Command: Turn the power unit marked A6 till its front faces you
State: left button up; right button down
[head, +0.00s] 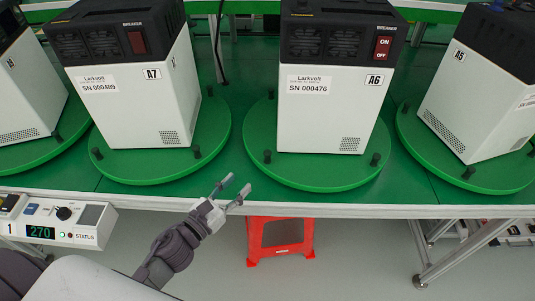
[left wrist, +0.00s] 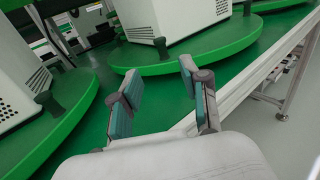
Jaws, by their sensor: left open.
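The power unit marked A6 (head: 336,85) is a white box with a black top, standing upright on a round green turntable (head: 307,178) with dark pegs near its rim. Its A6 label, serial sticker and red breaker switch show on the side towards me in the head view. In the left wrist view, the lower part of a white unit (left wrist: 182,15) stands on a green turntable (left wrist: 166,67) ahead. My left gripper (head: 238,187) is open and empty, left of and nearer than the A6 turntable; its fingers also show in the left wrist view (left wrist: 158,93). My right gripper is not in view.
Unit A7 (head: 125,85) stands on its turntable to the left, and unit A5 (head: 475,90) on another to the right. A control box (head: 60,218) reading 270 is at the lower left. A red stool (head: 280,238) stands beneath the table's front edge (head: 330,211).

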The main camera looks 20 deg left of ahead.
aim_at(266, 157)
pick_arm(q)
jog(key=shift+w+d+r, duration=0.1)
jog(key=shift+w+d, duration=0.05)
jog(key=shift+w, duration=0.2)
jog(key=p+x, duration=0.2)
jog(key=x, duration=1.1)
jog(key=shift+d, duration=0.1)
grip_shut()
